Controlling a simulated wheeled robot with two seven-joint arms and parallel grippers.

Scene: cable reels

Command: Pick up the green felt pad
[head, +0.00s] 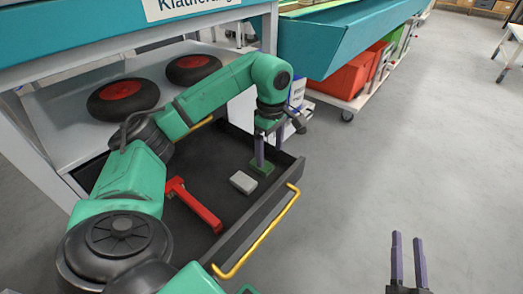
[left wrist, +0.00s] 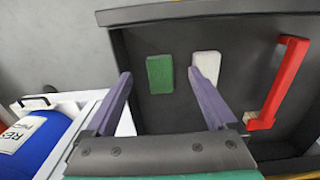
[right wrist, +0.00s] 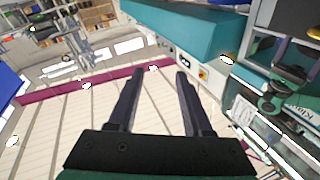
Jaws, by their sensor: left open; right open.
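The green felt pad (left wrist: 160,74) lies flat on the dark floor of an open drawer, left of a white block (left wrist: 207,66) in the left wrist view. In the head view the pad (head: 262,168) shows at the far end of the drawer, partly behind my left fingers. My left gripper (head: 264,152) points down into the drawer over the pad, open and empty. In the left wrist view its fingers (left wrist: 160,84) spread either side of the pad. Whether they touch it cannot be told. My right gripper (head: 408,246) is open and empty above the floor at the lower right.
The drawer (head: 291,172) has raised walls and a yellow handle (head: 258,238). A red tool (head: 197,206) lies in it near the white block (head: 243,182). Two black reels with red centres (head: 122,98) sit on the shelf behind. Floor to the right is clear.

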